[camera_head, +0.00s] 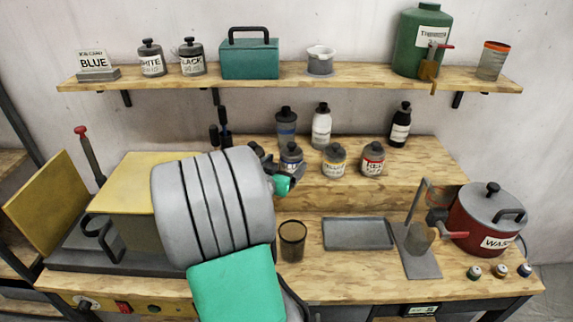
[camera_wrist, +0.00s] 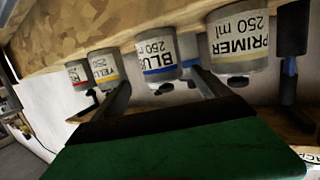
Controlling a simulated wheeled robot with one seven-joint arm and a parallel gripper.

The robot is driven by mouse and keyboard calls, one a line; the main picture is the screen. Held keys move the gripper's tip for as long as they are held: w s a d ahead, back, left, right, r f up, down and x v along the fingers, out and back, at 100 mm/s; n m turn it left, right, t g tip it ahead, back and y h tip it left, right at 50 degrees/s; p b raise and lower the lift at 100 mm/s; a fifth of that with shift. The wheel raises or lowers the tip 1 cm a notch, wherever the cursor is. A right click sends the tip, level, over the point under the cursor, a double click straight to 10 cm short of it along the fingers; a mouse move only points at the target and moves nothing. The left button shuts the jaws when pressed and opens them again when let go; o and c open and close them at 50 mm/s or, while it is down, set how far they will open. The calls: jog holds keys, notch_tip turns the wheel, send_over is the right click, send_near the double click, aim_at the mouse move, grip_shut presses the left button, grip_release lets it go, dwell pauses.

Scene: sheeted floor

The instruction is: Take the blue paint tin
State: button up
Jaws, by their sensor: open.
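In the head view my arm hides most of my gripper (camera_head: 270,160).
In the wrist view a primer tin (camera_wrist: 240,42) stands close beside the blue tin, and a yellow tin (camera_wrist: 107,68) on the other side. A red-labelled tin (camera_head: 372,159) is farther right. Bottles (camera_head: 321,126) stand behind. A shelf (camera_head: 350,78) hangs above.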

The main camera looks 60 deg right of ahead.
aim_at(292, 155)
jog(key=p+x, duration=0.1)
jog(key=x, duration=0.2)
jog(key=p+x, duration=0.1)
jog(key=x, duration=0.3)
jog(key=shift+w+p, duration=0.25)
jog(key=shift+p, duration=0.15)
jog(key=shift+a, duration=0.15)
jog(key=shift+c, duration=0.6)
jog(key=c, duration=1.6)
jog(key=shift+r, duration=0.1)
jog(key=shift+c, duration=0.8)
